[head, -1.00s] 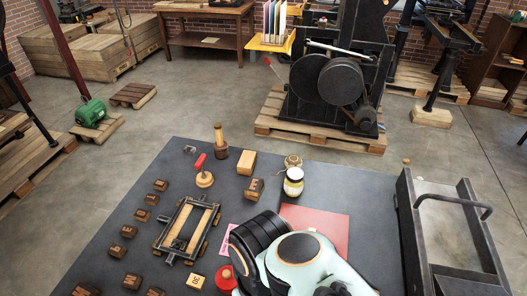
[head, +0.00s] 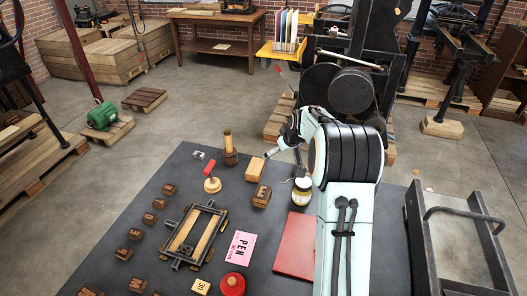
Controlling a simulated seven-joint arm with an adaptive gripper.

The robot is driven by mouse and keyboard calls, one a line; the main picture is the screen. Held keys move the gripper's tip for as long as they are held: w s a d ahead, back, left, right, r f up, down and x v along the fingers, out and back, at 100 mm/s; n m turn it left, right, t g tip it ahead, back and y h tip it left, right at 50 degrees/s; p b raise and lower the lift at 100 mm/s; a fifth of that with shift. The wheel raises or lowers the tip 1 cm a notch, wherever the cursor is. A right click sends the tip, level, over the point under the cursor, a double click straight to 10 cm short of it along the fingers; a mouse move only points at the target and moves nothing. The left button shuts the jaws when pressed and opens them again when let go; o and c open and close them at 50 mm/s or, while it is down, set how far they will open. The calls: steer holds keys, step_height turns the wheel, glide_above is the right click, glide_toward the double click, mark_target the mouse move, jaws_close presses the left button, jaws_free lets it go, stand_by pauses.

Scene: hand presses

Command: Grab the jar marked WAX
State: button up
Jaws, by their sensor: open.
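A small jar (head: 301,191) with a dark lid area, a pale body and a yellowish band stands upright on the dark table mat, just left of my arm. Its lettering is too small to read, so I cannot tell if it says WAX. My gripper (head: 284,153) is at the far end of my arm, above and beyond the jar, beside the light wooden block. It is open and nothing shows between its fingers. My arm hides what lies to the right of the jar.
A wooden letter block (head: 261,195) and a plain block (head: 256,169) stand left of the jar. A red sheet (head: 296,246), a pink card (head: 238,247), a red round tin (head: 232,285) and a metal frame (head: 193,238) lie nearer.

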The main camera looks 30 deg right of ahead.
mark_target(306, 186)
steer(key=s+d+f, duration=0.1)
steer(key=d+f, duration=0.1)
steer(key=f, duration=0.1)
steer(key=s+d+f+m+g, duration=0.1)
steer(key=s+d+f, duration=0.1)
steer(key=f, duration=0.1)
steer(key=s+d+f+m, duration=0.1)
steer(key=s+f, duration=0.1)
steer(key=f, duration=0.2)
steer(key=shift+s+d+f+g, duration=0.1)
steer(key=shift+d+g, duration=0.3)
steer(key=shift+d+f, duration=0.2)
steer(key=shift+f, duration=0.05)
steer(key=x, duration=0.6)
steer(key=shift+a, duration=0.15)
steer(key=c, duration=1.3)
